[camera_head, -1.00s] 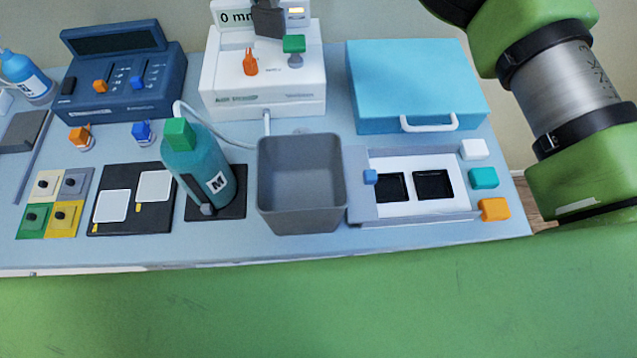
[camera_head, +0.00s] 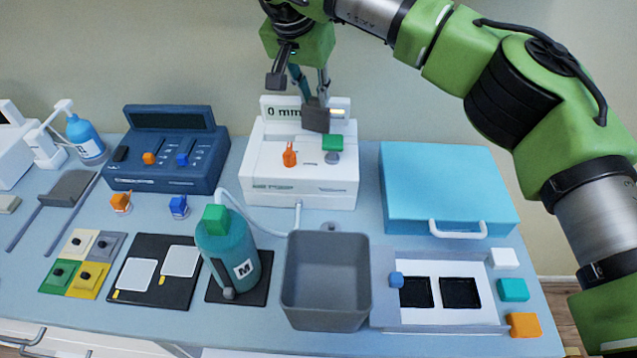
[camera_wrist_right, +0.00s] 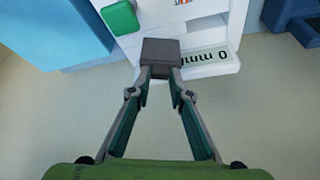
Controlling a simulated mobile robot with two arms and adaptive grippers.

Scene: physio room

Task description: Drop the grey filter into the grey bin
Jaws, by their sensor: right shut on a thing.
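The grey filter (camera_head: 316,119) is a small dark grey block in front of the display at the top of the white device (camera_head: 270,180). My right gripper (camera_head: 312,100) comes down from above and is shut on it. In the right wrist view, both fingertips (camera_wrist_right: 160,74) pinch the filter (camera_wrist_right: 160,52), with the white device behind it. I cannot tell whether the filter still touches the device. The grey bin (camera_head: 325,318) is an open square tub on the table, nearer than the device and slightly right. Its visible inside looks empty. My left gripper is out of view.
A teal bottle (camera_head: 226,255) stands left of the bin, and a white-grey tray (camera_head: 440,316) with dark windows lies to its right. A light blue case (camera_head: 445,185) lies behind the tray. A dark blue console (camera_head: 165,170) stands left of the device. A pale hose reaches the device.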

